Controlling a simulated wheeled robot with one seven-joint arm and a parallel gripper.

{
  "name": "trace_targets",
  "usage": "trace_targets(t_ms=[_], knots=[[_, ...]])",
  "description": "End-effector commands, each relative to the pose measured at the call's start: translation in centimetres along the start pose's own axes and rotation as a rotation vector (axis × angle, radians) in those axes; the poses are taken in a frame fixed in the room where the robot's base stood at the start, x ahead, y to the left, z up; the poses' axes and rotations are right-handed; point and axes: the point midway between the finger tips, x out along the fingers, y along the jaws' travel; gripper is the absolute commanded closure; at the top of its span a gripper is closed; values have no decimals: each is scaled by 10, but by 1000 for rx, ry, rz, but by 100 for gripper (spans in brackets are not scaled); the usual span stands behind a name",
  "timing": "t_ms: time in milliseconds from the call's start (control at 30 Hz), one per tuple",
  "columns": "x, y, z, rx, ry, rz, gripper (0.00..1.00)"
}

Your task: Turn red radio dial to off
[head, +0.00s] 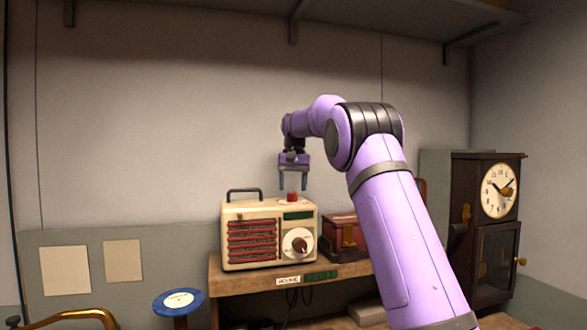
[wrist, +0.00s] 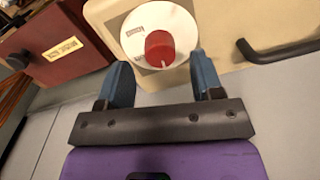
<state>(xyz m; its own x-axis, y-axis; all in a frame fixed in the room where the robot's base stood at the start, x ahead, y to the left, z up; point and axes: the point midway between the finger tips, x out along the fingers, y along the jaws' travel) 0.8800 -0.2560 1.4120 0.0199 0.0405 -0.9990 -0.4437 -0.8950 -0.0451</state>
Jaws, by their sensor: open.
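The cream radio (head: 268,232) stands on a wooden shelf with its red grille facing me. A red dial (head: 292,197) sits on its top; in the wrist view the red knob (wrist: 160,49) rises from a round white plate (wrist: 185,22) with small labels, too small to read. A darker knob (head: 299,245) on a white disc is on the radio's front. My gripper (head: 293,185) points down just above the red dial. Its blue fingers (wrist: 160,80) are open and apart, with the red knob beyond and between their tips, not visibly touched.
The radio's dark carry handle (head: 244,191) is on the top left; it also shows in the wrist view (wrist: 280,50). A red box (head: 345,236) stands right of the radio, and a wall clock cabinet (head: 485,225) farther right. A blue round stand (head: 179,300) is at lower left.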

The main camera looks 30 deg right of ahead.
Motion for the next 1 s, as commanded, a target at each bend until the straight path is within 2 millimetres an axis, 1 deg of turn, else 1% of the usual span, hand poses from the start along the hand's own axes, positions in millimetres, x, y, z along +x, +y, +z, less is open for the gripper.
trace_targets(t_ms=[33, 100, 200, 400, 600, 1000], knots=[[-11, 0, -1, 0, 4, -1, 40], [-26, 0, -1, 0, 5, -1, 40], [-43, 0, -1, 0, 4, -1, 40], [-68, 0, -1, 1, 2, 0, 40], [-78, 0, -1, 0, 1, 0, 40], [-80, 0, 0, 0, 0, 0, 40]])
